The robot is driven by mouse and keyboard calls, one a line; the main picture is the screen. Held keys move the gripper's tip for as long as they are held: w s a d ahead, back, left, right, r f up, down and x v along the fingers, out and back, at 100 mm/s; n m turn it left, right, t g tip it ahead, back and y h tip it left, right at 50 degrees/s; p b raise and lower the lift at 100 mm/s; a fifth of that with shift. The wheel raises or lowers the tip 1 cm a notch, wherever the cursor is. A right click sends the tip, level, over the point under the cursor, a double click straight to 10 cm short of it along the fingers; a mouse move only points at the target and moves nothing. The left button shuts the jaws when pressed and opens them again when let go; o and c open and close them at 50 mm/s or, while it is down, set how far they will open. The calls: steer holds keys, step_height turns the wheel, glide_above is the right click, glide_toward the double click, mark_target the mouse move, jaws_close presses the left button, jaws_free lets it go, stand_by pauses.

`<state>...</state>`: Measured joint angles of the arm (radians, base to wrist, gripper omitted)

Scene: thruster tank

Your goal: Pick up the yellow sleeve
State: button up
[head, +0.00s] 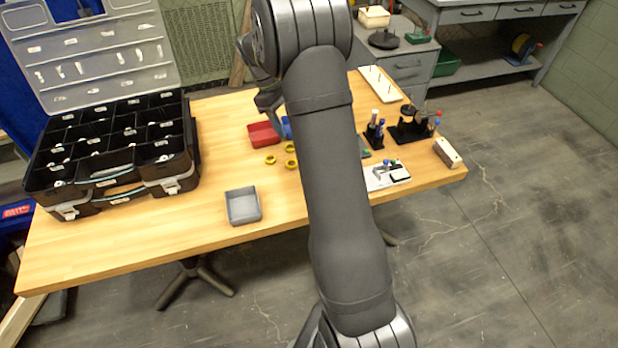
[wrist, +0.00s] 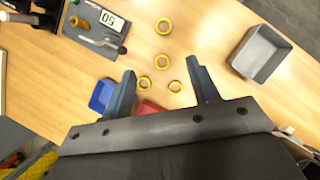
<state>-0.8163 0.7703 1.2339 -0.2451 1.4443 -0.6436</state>
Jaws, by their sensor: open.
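Several short yellow ring-shaped sleeves lie on the wooden table. In the head view, one sleeve (head: 270,160) lies left of my arm and two more, an upper sleeve (head: 290,148) and a lower sleeve (head: 291,164), lie close to the arm's edge.
A red bin (head: 263,134) and a blue bin (head: 286,127) stand behind the sleeves. A grey tray (head: 257,210) stands at the front edge. A black organizer case (head: 120,150) fills the left.

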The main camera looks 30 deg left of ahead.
steer(key=x, duration=1.2)
steer(key=shift+f, duration=0.15)
steer(key=shift+s+x, duration=0.2)
steer(key=shift+x, duration=1.15)
steer(key=shift+s+x, duration=0.15)
steer(key=shift+x, duration=1.15)
steer(key=shift+c, duration=0.4)
steer(key=c, duration=1)
